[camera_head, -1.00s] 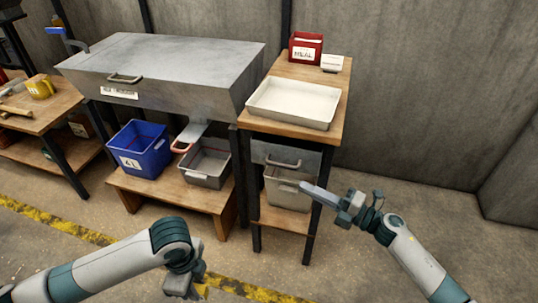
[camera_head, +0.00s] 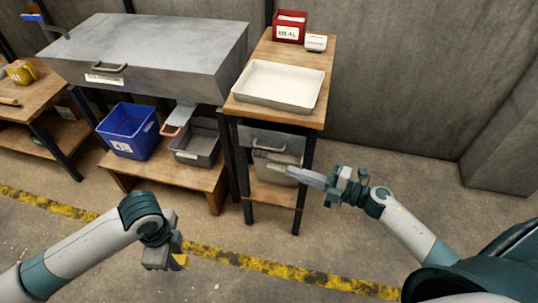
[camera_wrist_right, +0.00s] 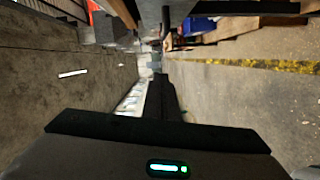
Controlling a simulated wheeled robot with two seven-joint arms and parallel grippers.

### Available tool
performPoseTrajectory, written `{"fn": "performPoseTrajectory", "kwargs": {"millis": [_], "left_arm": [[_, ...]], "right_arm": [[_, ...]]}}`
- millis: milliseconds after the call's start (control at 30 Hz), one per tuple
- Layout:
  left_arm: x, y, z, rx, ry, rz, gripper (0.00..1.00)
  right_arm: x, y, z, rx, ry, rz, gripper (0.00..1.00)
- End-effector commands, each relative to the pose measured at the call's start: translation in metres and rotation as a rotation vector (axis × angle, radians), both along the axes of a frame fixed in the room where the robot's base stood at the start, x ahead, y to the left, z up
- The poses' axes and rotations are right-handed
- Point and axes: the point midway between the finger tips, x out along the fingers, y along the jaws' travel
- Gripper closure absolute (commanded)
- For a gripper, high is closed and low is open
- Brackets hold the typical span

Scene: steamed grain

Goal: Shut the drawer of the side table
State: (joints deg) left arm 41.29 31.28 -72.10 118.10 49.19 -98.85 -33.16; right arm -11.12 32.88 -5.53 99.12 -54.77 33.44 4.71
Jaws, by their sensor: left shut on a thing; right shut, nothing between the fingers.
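The side table (camera_head: 312,118) has a wooden top and dark legs. Its grey metal drawer (camera_head: 292,143) with a bar handle (camera_head: 270,147) is below the top; I cannot tell how far it stands out. My right gripper (camera_head: 290,171) is shut and empty, its long fingers reaching left just below and in front of the drawer; contact cannot be told. My left gripper (camera_head: 176,262) is low over the floor at front left, away from the table, shut on a small yellowish thing (camera_head: 181,260), mostly hidden. The right wrist view shows the dark fingers (camera_wrist_right: 165,98).
A white tray (camera_head: 318,98), a red box (camera_head: 290,27) and a small white box (camera_head: 316,42) are on the side table. A bin (camera_head: 277,171) is under the drawer. A large metal cabinet (camera_head: 150,50) stands left, above a blue bin (camera_head: 130,130) and grey bin (camera_head: 197,145). Floor in front is clear.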

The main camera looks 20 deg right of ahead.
Motion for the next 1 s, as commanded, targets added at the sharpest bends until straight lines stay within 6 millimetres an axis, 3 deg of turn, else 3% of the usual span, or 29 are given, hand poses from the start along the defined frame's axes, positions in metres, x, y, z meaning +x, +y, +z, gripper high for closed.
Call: {"fn": "performPoseTrajectory", "kwargs": {"millis": [367,833,1000], "left_arm": [[0.0,0.0,0.008,0.0,0.0,0.0,1.0],[0.0,0.0,0.027,0.0,0.0,0.0,1.0],[0.0,0.0,0.026,0.0,0.0,0.0,1.0]], "right_arm": [[0.018,0.017,0.001,0.003,-0.002,0.0,1.0],[0.077,0.072,-0.002,0.003,-0.002,0.0,1.0],[0.094,0.055,-0.01,0.0,-0.001,-0.001,1.0]]}}
